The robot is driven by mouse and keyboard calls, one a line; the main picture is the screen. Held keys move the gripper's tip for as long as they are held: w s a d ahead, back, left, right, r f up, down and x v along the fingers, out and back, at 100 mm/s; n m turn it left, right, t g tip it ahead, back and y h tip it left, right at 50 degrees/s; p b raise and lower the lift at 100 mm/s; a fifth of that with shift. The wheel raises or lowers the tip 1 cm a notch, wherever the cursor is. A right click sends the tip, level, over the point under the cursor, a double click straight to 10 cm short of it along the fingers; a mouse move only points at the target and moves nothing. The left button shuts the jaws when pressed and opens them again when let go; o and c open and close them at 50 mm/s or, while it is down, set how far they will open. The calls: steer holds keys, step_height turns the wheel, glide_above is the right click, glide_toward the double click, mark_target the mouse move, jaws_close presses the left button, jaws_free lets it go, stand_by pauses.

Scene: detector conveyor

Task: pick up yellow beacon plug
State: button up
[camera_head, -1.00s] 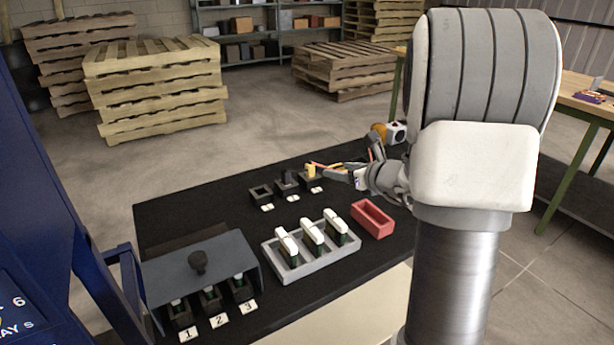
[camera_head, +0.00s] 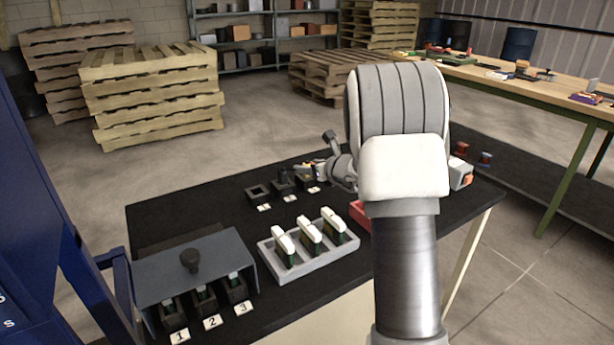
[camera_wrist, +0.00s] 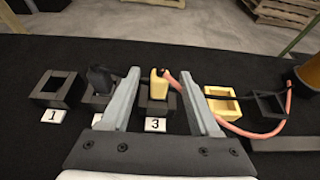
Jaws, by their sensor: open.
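The yellow beacon plug (camera_wrist: 159,88) stands upright in the dark socket labelled 3 (camera_wrist: 158,106) in the wrist view. A pinkish-red cable (camera_wrist: 240,130) runs from it to the right. My gripper (camera_wrist: 158,76) is open, with one finger on each side of the plug and visible gaps between. In the head view my gripper (camera_head: 311,170) is at the back row of sockets, and the plug is mostly hidden there. A dark plug (camera_wrist: 100,78) stands in the middle socket, left of my left finger. The socket labelled 1 (camera_wrist: 57,88) is empty.
A yellow open block (camera_wrist: 219,103) and a black holder (camera_wrist: 268,105) lie just right of my right finger. A grey tray (camera_head: 291,263) with white-topped modules, a red bin (camera_head: 360,214) partly hidden by my arm, and a grey hooded station (camera_head: 192,270) stand nearer.

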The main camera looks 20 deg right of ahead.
jaws_close()
stand_by(0.5)
